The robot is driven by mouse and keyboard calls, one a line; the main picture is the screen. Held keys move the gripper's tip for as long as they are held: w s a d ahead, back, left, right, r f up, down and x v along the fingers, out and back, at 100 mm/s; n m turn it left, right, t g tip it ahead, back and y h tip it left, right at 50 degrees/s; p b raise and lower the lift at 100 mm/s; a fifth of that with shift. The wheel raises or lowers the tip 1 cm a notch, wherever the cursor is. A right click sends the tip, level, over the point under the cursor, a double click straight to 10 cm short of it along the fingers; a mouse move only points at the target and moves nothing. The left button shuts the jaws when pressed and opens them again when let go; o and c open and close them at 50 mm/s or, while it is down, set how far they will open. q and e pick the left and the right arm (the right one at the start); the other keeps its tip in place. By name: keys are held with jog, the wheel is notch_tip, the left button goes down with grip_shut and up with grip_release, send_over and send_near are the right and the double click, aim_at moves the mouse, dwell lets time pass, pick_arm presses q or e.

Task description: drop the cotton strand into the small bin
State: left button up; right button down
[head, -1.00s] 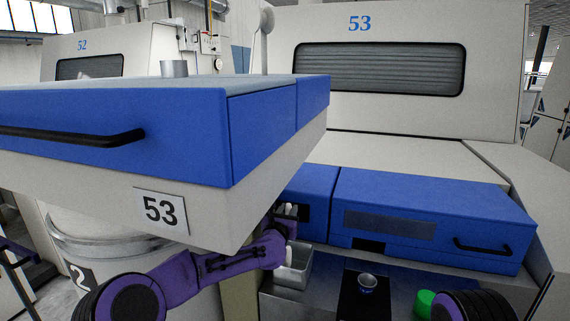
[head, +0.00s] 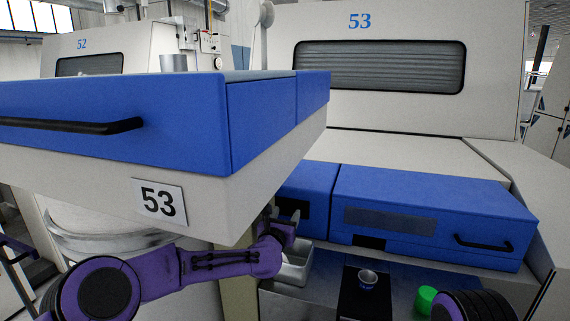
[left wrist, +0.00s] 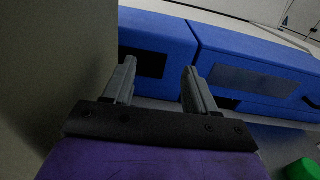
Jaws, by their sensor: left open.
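My left gripper (head: 287,229) is beside the lower corner of the raised white cabinet, in front of the blue front panel. In the left wrist view its two grey fingers (left wrist: 158,72) are apart with nothing between them. A small open metal bin (head: 295,272) stands just below and beside the gripper, partly hidden by my arm. The bin is not seen in the left wrist view. I cannot make out the cotton strand in either view. My right gripper is not in view; only a dark part of my right arm shows at the bottom right.
The blue-and-white overhanging cabinet (head: 160,120) fills the left, close above my left arm. A blue front panel (head: 430,215) with a black handle lies behind. A small metal cup (head: 367,277) stands on a black pad (head: 352,303); a green object (head: 427,299) is to its right.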

pick_arm(q)
jog(key=b+v, duration=0.2)
jog(key=v, duration=0.5)
jog(key=shift+s, duration=0.15)
